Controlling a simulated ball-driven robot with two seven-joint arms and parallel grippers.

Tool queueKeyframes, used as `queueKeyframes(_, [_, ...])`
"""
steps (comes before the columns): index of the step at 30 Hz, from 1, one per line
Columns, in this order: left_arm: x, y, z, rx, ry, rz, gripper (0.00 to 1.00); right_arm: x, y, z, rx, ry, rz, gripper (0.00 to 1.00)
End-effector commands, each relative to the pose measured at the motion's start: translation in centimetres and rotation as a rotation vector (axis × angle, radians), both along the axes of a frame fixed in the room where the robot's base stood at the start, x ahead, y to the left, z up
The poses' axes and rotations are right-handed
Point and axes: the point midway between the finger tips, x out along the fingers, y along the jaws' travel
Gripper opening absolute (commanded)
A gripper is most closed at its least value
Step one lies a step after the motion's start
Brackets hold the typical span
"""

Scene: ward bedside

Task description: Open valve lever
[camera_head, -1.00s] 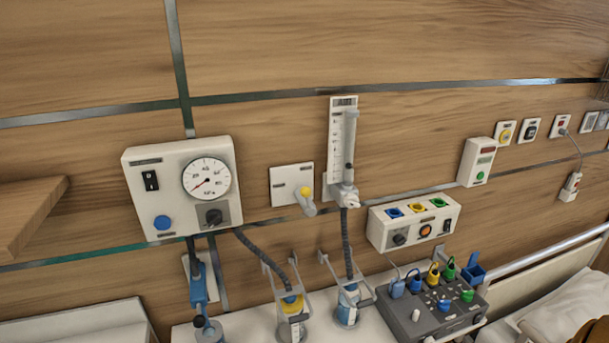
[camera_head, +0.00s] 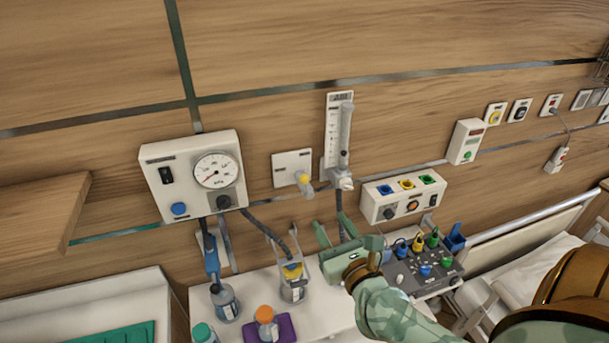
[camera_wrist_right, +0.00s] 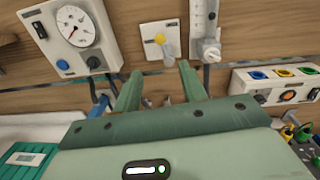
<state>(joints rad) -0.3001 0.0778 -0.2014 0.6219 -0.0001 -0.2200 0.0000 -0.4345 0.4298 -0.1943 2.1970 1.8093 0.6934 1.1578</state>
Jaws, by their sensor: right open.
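The valve is a white wall plate (camera_head: 284,165) with a yellow-tipped grey lever (camera_head: 304,184) that points down and slightly right. It also shows in the right wrist view, with the lever (camera_wrist_right: 166,46) above and between my fingertips. My right gripper (camera_head: 329,222), pale green, is in front of the wall, below and a little right of the lever in the head view. In the right wrist view its two fingers (camera_wrist_right: 160,72) are spread, with nothing between them, and are apart from the lever. My left gripper is not in view.
A gauge box (camera_head: 195,175) is left of the valve, a flowmeter (camera_head: 338,135) close on its right. A socket box (camera_head: 403,197) is further right. Below, a white counter (camera_head: 255,290) holds bottles, a purple mat (camera_head: 282,329) and a grey device (camera_head: 415,272).

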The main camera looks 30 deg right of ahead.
Motion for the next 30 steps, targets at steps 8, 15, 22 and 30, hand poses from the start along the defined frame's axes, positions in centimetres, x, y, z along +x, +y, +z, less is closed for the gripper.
queueKeyframes(8, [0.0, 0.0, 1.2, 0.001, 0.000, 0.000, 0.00, 3.7, -0.8, 0.5, 0.042, -0.007, -0.005, 0.42])
queueKeyframes(15, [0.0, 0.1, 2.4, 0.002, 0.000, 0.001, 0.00, 9.8, -2.0, 0.5, 0.040, -0.006, -0.005, 0.42])
queueKeyframes(22, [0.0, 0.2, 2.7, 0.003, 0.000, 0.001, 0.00, 14.2, -2.9, 0.3, 0.039, -0.005, -0.005, 0.42])
queueKeyframes(30, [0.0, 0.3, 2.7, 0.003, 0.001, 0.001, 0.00, 15.9, -3.2, 0.2, 0.038, -0.004, -0.003, 0.42])
